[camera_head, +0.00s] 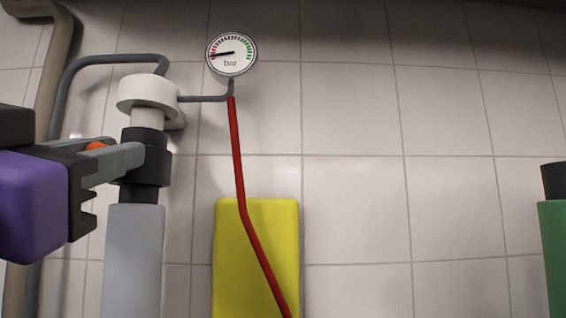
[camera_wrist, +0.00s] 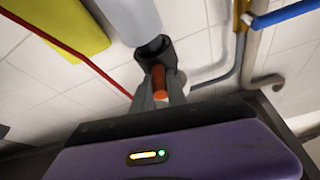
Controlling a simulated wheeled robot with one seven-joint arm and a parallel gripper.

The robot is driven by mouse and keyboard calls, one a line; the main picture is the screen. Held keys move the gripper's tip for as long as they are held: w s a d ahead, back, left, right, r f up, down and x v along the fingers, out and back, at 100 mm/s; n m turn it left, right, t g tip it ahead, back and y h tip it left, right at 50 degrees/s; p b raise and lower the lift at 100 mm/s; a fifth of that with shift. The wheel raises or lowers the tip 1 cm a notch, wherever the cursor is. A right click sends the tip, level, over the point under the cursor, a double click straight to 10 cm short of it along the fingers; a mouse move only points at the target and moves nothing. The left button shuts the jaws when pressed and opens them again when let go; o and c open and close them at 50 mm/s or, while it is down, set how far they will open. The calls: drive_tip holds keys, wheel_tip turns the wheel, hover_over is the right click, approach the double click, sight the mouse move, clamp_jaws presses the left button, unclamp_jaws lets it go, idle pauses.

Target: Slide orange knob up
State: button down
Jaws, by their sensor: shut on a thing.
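The orange knob (camera_wrist: 159,82) shows between the two grey fingers of my gripper (camera_wrist: 158,94) in the wrist view. In the head view only a small bit of the orange knob (camera_head: 97,146) shows behind a finger. My gripper (camera_head: 128,156) is shut on the knob, at the left of the head view. The knob sits on a black collar (camera_head: 146,167) around a vertical pipe. A white fitting (camera_head: 150,90) is above the collar and a thick light grey cylinder (camera_head: 134,255) is below it.
A round pressure gauge (camera_head: 231,54) is on the tiled wall, its needle toward the red left side. A red hose (camera_head: 240,170) runs down from it past a yellow block (camera_head: 285,240). A green object with a black top (camera_head: 553,250) stands at the far right.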

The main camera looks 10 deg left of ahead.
drive_tip(key=shift+r, duration=0.1)
idle(0.7)
wheel_tip(320, 180, up, 5)
drive_tip(key=shift+p, duration=1.2)
drive_tip(key=c, duration=1.3)
unclamp_jaws()
drive_tip(key=shift+s, duration=0.1)
drive_tip(key=shift+s+f+b, duration=0.3)
drive_tip(key=shift+f, duration=0.05)
drive_tip(key=b+v, duration=0.2)
drive_tip(key=v, duration=0.5)
drive_tip(key=shift+d+r+b, duration=0.1)
drive_tip(key=shift+r+b, duration=0.05)
drive_tip(key=shift+b, duration=0.15)
